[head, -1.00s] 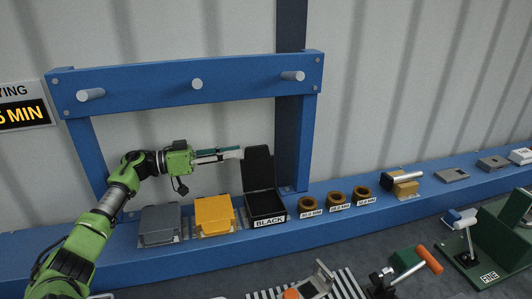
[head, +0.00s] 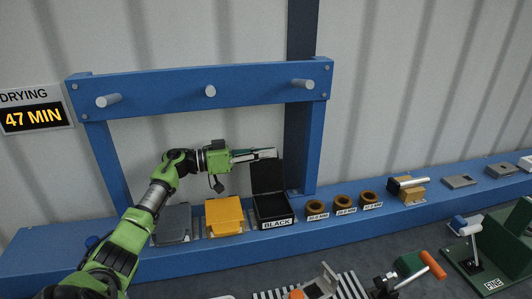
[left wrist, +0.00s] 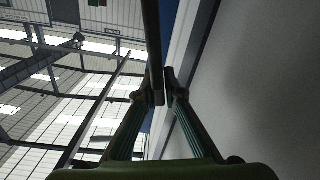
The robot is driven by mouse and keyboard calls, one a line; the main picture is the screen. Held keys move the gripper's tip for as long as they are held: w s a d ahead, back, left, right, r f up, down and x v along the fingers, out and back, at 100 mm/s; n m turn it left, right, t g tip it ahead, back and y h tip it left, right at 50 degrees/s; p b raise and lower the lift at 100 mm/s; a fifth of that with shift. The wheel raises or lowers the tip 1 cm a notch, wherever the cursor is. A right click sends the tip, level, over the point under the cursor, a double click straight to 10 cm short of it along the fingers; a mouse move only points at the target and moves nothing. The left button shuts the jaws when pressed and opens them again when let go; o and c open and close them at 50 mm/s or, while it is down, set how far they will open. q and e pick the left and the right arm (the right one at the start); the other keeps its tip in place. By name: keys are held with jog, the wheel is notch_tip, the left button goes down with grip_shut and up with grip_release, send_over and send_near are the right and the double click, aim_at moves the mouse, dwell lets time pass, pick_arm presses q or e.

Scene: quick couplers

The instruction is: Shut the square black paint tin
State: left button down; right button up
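The square black paint tin (head: 273,211), labelled BLACK, stands on the blue ledge with its lid (head: 266,178) raised upright at the back. My left gripper (head: 276,153) reaches in from the left, level, at the lid's top edge, and its fingers hide part of that edge. In the left wrist view a dark upright strip, apparently the lid (left wrist: 153,40) seen edge-on, runs in between the two fingertips (left wrist: 158,92). The fingers are close together beside it; whether they press on it cannot be told. My right gripper is not in view.
A yellow tin (head: 224,216) and a grey tin (head: 173,223) stand left of the black tin, under my left arm. Several brown rings (head: 344,201) lie to its right. A blue frame with pegs (head: 210,91) stands behind.

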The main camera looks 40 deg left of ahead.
pick_arm(q)
jog(key=shift+s+d, duration=0.1)
jog(key=shift+s+d+r+m+p, duration=0.2)
jog(key=shift+s+d+m+p, duration=0.15)
jog(key=shift+p, duration=0.25)
jog(key=s+d+m+p, duration=0.3)
jog(key=s+d+m, duration=0.1)
jog(key=d+m, duration=0.1)
jog(key=shift+f+m, duration=0.3)
jog(key=shift+m, duration=0.35)
jog(key=shift+d, duration=0.1)
